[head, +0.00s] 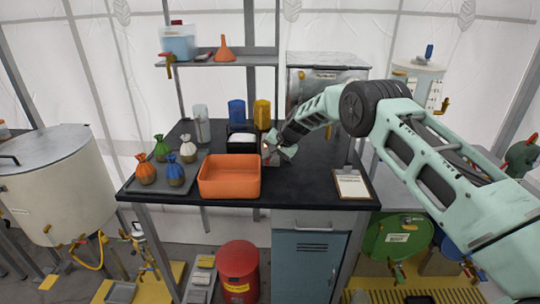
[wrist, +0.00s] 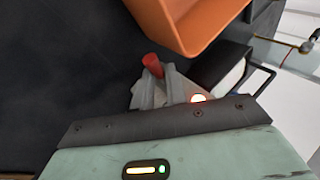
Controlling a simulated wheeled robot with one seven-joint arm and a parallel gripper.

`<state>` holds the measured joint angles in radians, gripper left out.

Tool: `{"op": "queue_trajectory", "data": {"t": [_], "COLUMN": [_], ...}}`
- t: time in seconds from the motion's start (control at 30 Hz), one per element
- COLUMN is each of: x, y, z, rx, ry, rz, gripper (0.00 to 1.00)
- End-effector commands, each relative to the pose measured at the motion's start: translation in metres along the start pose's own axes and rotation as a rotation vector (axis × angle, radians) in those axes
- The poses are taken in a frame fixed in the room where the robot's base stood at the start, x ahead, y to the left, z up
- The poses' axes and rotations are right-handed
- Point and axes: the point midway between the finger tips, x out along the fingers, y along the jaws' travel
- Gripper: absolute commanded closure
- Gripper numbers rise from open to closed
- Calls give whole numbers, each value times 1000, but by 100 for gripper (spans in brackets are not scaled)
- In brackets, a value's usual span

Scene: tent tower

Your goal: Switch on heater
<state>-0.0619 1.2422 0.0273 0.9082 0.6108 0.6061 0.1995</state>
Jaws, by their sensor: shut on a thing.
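My gripper (head: 277,150) reaches down over the black table, right behind the orange bin's right corner. In the wrist view its pale fingers (wrist: 162,88) are closed on a small red handle (wrist: 151,62), whose rounded end sticks out past them. What the handle belongs to is mostly hidden by the fingers. No thing is plainly marked as the heater.
The orange bin (head: 229,190) stands close to my gripper. A black container with a white top (head: 242,137) is just behind it. A tray (head: 155,183) with several tied sacks is at the left, a clipboard (head: 351,184) at the right. A metal cabinet (head: 327,59) stands behind.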

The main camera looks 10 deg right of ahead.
Motion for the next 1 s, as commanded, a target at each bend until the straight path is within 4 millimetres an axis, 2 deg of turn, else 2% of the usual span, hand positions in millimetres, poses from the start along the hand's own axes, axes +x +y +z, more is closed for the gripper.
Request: {"op": "queue_trajectory", "data": {"t": [0.3, 0.8, 0.83, 0.87, 1.0], "x": [-1, -2, -2, -2, -2], "y": [-3, -3, -3, -3, -3], "z": [-3, -3, -3, -3, -3], "rx": [42, 50, 50, 50, 50], "ry": [-70, -81, -81, -81, -82], "rz": [25, 30, 30, 30, 31], "gripper": [100, 100, 81, 78, 78]}}
